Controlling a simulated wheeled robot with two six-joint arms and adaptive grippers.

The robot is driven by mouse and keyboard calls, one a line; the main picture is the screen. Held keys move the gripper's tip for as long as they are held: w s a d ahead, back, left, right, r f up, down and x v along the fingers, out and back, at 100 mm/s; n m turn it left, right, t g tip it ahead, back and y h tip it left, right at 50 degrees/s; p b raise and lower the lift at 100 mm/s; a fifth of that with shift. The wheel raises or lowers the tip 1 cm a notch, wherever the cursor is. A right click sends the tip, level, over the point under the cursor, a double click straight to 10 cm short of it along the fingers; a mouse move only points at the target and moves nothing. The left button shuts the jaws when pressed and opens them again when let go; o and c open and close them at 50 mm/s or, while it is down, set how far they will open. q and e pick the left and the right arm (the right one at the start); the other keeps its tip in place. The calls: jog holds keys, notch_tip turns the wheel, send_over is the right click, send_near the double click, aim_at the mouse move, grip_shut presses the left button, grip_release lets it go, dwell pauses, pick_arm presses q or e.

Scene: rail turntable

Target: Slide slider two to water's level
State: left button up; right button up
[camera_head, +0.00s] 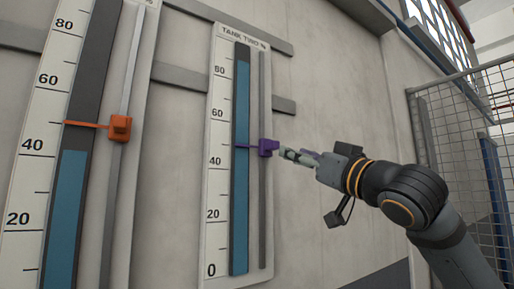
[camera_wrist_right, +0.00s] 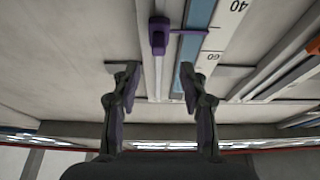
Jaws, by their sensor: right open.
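The tank two gauge (camera_head: 222,235) is mounted on the wall in the head view. Its blue water column (camera_head: 240,200) reaches to a little above the 80 mark. Slider two, purple (camera_head: 268,147), sits on the grey rail right of the column, its pointer between 40 and 60, well below the water's top. My right gripper (camera_head: 286,153) is just right of the slider. In the wrist view, where the scale appears upside down, the right gripper (camera_wrist_right: 155,72) is open, and slider two (camera_wrist_right: 159,36) shows beyond and between its fingertips, not gripped. My left gripper is out of view.
Tank one's gauge, with an orange slider (camera_head: 120,128) set above its own water top, stands to the left. Horizontal wall rails (camera_head: 180,80) run behind the gauges. A wire mesh fence (camera_head: 455,130) stands at the right.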

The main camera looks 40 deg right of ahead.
aim_at(274, 144)
jog(key=w+r+p, duration=0.1)
jog(key=w+p, duration=0.1)
jog(key=w+d+r+p, duration=0.1)
jog(key=w+r+p, duration=0.1)
jog(key=shift+d+p, duration=0.2)
jog(key=shift+p, duration=0.1)
jog(key=w, duration=0.1)
jog(key=w+p, duration=0.1)
jog(key=w+a+p, duration=0.1)
jog(key=w, duration=0.1)
jog(key=shift+r, duration=0.4)
jog(key=shift+w+d+r+p, duration=0.25)
jog(key=shift+w+p, duration=0.25)
jog(key=shift+p, duration=0.4)
jog(key=shift+s+d+f, duration=0.1)
jog(key=shift+d, duration=0.15)
jog(key=shift+w+d+f, duration=0.1)
jog(key=shift+w+f, duration=0.05)
jog(key=shift+w, duration=0.2)
jog(key=shift+a, duration=0.25)
jog(key=shift+c, duration=1.1)
jog(key=shift+d, duration=0.1)
grip_shut()
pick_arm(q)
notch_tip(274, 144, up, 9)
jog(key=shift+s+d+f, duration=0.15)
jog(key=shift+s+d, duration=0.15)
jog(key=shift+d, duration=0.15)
